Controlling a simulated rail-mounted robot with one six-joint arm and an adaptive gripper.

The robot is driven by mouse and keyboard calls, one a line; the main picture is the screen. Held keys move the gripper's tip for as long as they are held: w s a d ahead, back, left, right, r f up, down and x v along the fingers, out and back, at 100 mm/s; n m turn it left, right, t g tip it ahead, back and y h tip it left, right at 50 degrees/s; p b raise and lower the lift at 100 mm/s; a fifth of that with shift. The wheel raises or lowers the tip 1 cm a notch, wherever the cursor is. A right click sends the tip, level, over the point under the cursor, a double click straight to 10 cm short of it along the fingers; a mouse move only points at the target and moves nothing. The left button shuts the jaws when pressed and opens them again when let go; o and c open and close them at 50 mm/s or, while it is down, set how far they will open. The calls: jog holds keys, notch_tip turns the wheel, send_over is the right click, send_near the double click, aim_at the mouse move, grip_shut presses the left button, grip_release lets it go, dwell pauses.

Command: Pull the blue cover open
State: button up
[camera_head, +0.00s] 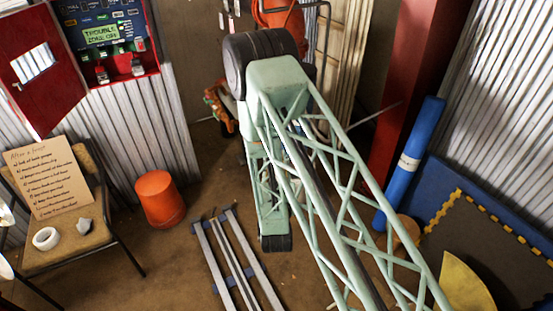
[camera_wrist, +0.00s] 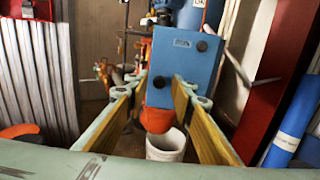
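The blue cover (camera_wrist: 182,68) is a box-like blue panel in the middle of the wrist view, with a small label near its top and dark round knobs. Its front faces my wrist camera. My gripper (camera_wrist: 167,88) is open, with its two long yellow-lined fingers spread to the left and right of the cover in the picture. The fingertips look near the cover's side edges. I cannot tell whether they touch it. Nothing is visibly held. In the head view I cannot make out the cover or my fingers behind my arm.
Below the cover are an orange rounded thing (camera_wrist: 157,119) and a white bucket (camera_wrist: 166,146). A red post (camera_head: 407,90) and blue roll (camera_head: 409,165) stand right. An orange bucket (camera_head: 160,198), a chair (camera_head: 75,245) and metal rails (camera_head: 236,262) are left and centre on the floor.

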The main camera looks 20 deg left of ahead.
jog(key=shift+o, duration=0.2)
jog(key=shift+s, duration=0.15)
jog(key=v, duration=1.1)
jog(key=shift+s, duration=0.3)
jog(key=shift+d, duration=0.1)
